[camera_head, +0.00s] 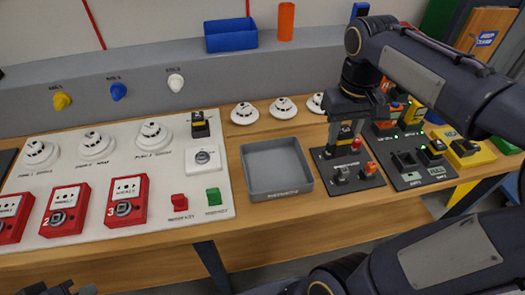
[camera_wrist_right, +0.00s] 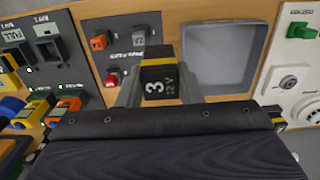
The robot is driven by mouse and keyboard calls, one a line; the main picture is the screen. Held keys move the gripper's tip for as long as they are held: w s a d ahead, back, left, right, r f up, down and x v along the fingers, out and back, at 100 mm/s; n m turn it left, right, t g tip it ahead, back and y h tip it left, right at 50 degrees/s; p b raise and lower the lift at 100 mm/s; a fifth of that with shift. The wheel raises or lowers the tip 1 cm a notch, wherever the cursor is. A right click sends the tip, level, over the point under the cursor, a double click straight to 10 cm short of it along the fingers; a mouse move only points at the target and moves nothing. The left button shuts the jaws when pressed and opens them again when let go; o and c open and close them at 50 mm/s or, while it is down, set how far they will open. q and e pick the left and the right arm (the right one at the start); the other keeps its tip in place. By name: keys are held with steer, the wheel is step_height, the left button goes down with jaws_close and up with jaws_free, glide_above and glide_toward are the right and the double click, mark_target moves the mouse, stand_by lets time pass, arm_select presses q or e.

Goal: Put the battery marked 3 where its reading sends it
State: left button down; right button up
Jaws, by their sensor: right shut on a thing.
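My right gripper (camera_head: 345,112) is shut on the battery marked 3 (camera_wrist_right: 158,82). That panel carries small grey and red parts. To its right is a dark panel with slots and green lights (camera_head: 412,177). My left gripper (camera_head: 62,288) shows only partly at the bottom left edge; its opening is unclear.
A grey tray (camera_head: 278,190) stands empty left of the dark panel. A white board (camera_head: 105,175) holds detectors and red call points. A yellow unit (camera_head: 480,157) stands at the right. A blue bin (camera_head: 230,37) and orange cup (camera_head: 286,22) stand on the back ledge.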

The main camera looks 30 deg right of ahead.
steer(key=shift+w+a, duration=0.1)
steer(key=shift+w, duration=0.3)
steer(key=shift+w+a+f+p, duration=0.2)
steer(key=shift+w+a+f, duration=1.45)
steer(key=shift+f, duration=0.5)
steer(key=shift+w+a+f+p, duration=0.15)
steer(key=shift+w+a+f, duration=1.15)
steer(key=shift+a+f, duration=0.7)
steer(key=shift+w+a+f+p, duration=0.2)
steer(key=shift+w+a+f, duration=1.35)
steer(key=shift+f, duration=0.75)
steer(key=shift+f, duration=0.15)
steer(key=o, duration=1.2)
steer(key=shift+c, duration=0.2)
